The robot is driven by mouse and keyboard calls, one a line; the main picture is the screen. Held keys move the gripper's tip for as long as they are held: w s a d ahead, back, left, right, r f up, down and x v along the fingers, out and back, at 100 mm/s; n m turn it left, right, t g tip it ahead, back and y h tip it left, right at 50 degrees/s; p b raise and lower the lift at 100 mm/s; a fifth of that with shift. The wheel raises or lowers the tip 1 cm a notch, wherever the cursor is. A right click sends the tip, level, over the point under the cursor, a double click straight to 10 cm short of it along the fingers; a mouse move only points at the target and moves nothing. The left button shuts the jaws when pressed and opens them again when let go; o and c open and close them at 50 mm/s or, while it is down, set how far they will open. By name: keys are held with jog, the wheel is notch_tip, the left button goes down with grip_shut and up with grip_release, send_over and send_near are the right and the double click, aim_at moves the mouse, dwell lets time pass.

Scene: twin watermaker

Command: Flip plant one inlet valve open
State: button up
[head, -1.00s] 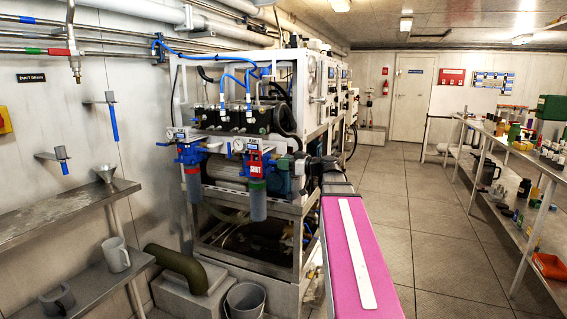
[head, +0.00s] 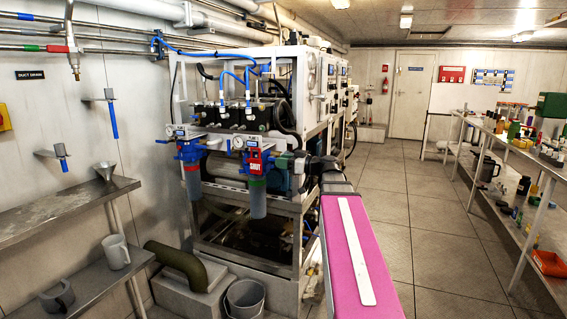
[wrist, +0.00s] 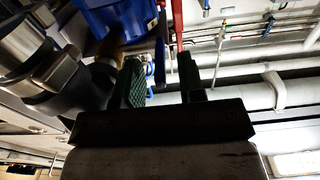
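The watermaker frame (head: 312,125) stands left of centre in the head view. Two filter housings with blue heads hang at its front, a left one (head: 190,178) and a right one (head: 258,203). A red tag reading SHUT (head: 254,162) sits on the right head. I cannot pick out the inlet valve's handle for certain. My gripper (wrist: 160,62) is open, its two dark green fingers apart. In the wrist view, a blue body (wrist: 115,14), a red part (wrist: 177,22) and a slim dark-blue part (wrist: 160,55) show by the fingertips; contact is unclear.
A steel shelf (head: 60,215) with a funnel and mug stands left. A grey bucket (head: 245,299) and a bent green pipe (head: 178,262) are on or near the floor before the frame. A cluttered shelf rack (head: 520,160) is right; the aisle floor (head: 400,190) is clear.

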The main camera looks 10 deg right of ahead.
jog(key=v, duration=1)
jog(key=shift+s+d, duration=0.3)
jog(key=shift+f, duration=0.1)
jog(key=s+a+f+m+g+h, duration=0.1)
jog(key=a+f+m+g+h, duration=0.3)
jog(key=f, duration=0.6)
jog(key=a+f+m+g+h, duration=0.1)
jog(key=a+f, duration=0.4)
jog(key=f, duration=0.5)
jog(key=s+a+f+m+g+h, duration=0.2)
jog(key=s+f+h, duration=0.3)
jog(key=f, duration=0.6)
jog(key=s+a+f+m+g+h, duration=0.2)
jog(key=s+f+m+g+h, duration=0.1)
jog(key=f, duration=0.7)
jog(key=s+h, duration=0.1)
jog(key=s, duration=0.1)
jog(key=shift+s+f+m+g+h, duration=0.3)
jog(key=shift+s+f+m+h, duration=0.05)
jog(key=shift+s+m+h, duration=0.05)
